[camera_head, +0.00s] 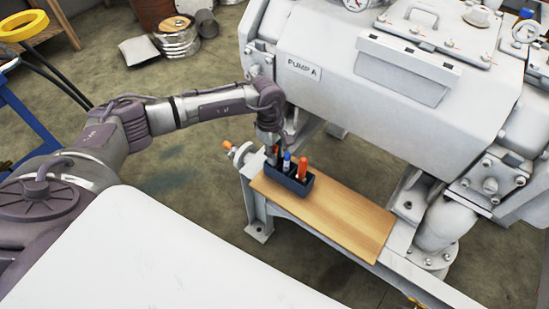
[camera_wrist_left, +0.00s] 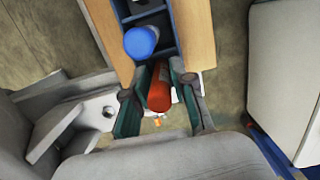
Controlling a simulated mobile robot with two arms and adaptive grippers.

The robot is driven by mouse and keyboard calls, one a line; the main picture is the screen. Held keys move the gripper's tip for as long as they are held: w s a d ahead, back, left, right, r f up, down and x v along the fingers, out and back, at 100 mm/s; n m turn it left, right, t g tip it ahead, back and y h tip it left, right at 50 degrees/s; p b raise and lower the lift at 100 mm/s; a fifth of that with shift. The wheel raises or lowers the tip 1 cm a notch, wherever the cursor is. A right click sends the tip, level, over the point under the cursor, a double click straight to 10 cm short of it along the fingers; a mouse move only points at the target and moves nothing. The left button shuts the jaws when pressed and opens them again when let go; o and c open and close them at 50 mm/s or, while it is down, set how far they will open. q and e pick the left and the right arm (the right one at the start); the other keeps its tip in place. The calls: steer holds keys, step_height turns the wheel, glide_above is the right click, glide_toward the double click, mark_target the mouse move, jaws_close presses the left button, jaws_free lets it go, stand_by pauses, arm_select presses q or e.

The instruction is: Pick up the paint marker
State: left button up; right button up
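A dark organizer (camera_head: 289,180) stands on the wooden board by the pump. It holds a blue-topped marker (camera_head: 286,161) and an orange marker (camera_head: 302,168), both upright. My left gripper (camera_head: 271,152) is low over the organizer's left end. In the left wrist view, an orange-red marker (camera_wrist_left: 158,88) is between the two fingers of my left gripper (camera_wrist_left: 159,80). The fingers look slightly apart from its sides; contact is not clear. The blue top (camera_wrist_left: 141,41) is just beyond it. I cannot tell which one is the paint marker. My right gripper is not in view.
The wooden board (camera_head: 335,214) is clear to the right of the organizer. The large white pump (camera_head: 400,75) rises close behind it. An orange-tipped fitting (camera_head: 227,146) sticks out at the left of the pump frame.

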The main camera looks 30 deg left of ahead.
arm_select(q)
steer(key=shift+f, duration=0.4)
steer(key=shift+c, duration=0.2)
jaws_close()
